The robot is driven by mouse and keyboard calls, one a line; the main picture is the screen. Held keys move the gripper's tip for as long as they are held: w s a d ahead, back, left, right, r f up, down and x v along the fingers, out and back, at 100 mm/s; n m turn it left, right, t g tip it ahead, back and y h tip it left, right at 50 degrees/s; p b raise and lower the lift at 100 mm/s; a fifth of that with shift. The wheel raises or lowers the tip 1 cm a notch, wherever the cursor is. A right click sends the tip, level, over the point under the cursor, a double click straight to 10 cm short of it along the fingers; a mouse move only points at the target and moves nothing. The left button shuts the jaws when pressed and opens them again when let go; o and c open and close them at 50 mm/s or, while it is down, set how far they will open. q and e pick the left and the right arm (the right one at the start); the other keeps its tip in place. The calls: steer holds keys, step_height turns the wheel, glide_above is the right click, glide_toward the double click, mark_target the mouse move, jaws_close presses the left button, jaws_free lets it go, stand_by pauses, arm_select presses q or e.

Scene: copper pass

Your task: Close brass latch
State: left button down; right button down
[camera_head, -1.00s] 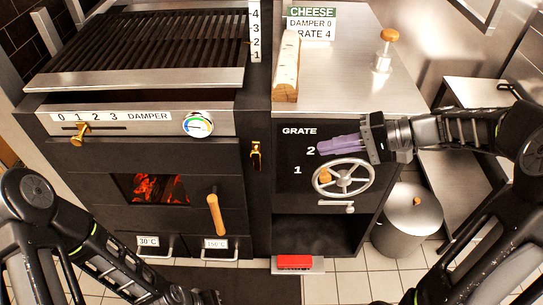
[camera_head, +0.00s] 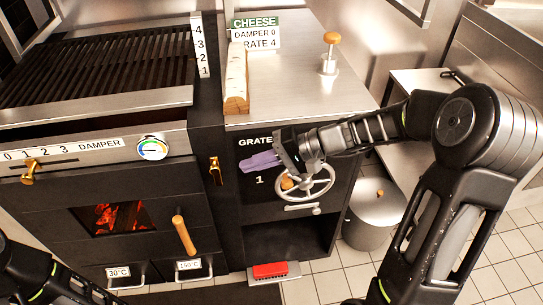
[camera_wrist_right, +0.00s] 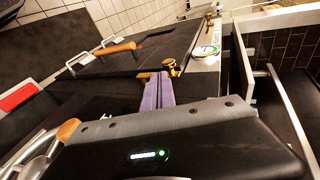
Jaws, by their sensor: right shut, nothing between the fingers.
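The brass latch (camera_head: 215,171) sits on the dark front of the oven, right of the fire door with the wooden handle. It also shows in the right wrist view (camera_wrist_right: 172,67), just beyond the fingertips. My right gripper (camera_head: 246,162) has purple fingers pressed together, with nothing between them, and points left toward the latch across the grate panel. In the head view a gap remains between fingertips and latch. In the wrist view the fingers (camera_wrist_right: 155,92) overlap the latch's base, so contact cannot be told. My left arm shows only at the lower left corner; its gripper is out of view.
The spoked grate wheel (camera_head: 307,183) is just below and right of my right gripper. The door's wooden handle (camera_head: 184,235) sticks out left of the latch. A fire burns behind the door's window (camera_head: 112,216). A steel bin (camera_head: 374,213) stands at the right.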

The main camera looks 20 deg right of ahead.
steer(key=x, duration=0.2)
steer(key=r+x, duration=0.1)
steer(key=x, duration=0.1)
steer(key=shift+w+a+f, duration=0.15)
steer(key=shift+w+a, duration=0.1)
steer(key=shift+a, duration=0.3)
steer(key=shift+p, duration=0.4)
steer(key=shift+a+r+h+p, duration=0.2)
steer(key=shift+a+h+p, duration=0.05)
steer(key=shift+h+p, duration=0.1)
